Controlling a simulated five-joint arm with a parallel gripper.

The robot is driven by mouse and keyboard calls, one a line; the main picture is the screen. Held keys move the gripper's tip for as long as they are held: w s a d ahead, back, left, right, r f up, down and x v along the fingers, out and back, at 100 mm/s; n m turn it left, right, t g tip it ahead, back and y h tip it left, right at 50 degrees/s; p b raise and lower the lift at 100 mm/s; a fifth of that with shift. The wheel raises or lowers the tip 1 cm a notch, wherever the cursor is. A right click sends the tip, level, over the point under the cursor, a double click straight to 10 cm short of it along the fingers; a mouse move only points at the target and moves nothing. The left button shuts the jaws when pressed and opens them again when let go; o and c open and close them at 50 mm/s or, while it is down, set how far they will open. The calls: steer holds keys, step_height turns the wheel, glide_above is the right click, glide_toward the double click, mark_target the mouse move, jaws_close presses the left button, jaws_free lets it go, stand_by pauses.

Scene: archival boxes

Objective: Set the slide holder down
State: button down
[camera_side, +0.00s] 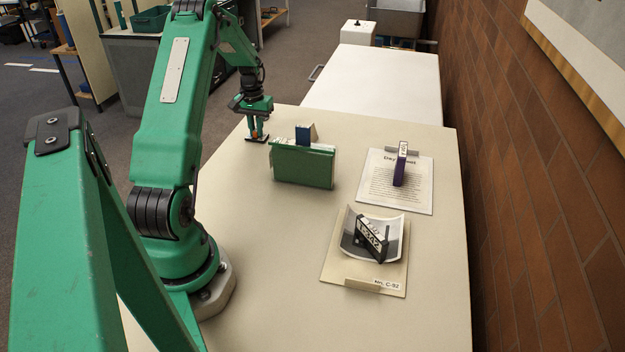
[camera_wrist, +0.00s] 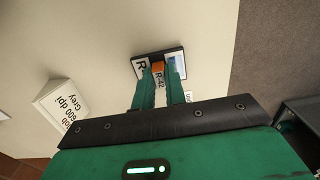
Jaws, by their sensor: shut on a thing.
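My gripper (camera_side: 257,137) is pointing down over the far left part of the table, left of the green box. Its fingers (camera_wrist: 160,88) are shut on the slide holder, a small dark-rimmed piece with an orange part. The slide holder (camera_wrist: 150,57) shows in the wrist view between and beyond the fingertips, with a white label reading R-42 and a pale picture at its right end. In the side view the slide holder (camera_side: 256,139) is a small dark and orange shape under the fingers. I cannot tell whether it touches the table.
The green box (camera_side: 303,168) of papers stands close right of my gripper. A blue-faced tent card (camera_side: 305,133) stands behind it. A purple piece (camera_side: 400,168) stands on a printed sheet (camera_side: 418,200). A black labelled piece (camera_side: 371,243) rests on a curled photo over a folder (camera_side: 340,265).

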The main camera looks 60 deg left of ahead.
steer(key=shift+f, duration=0.15)
steer(key=c, duration=1.5)
jaws_free()
steer(key=shift+o, duration=0.2)
step_height(320, 180, up, 12)
steer(key=shift+r, duration=0.2)
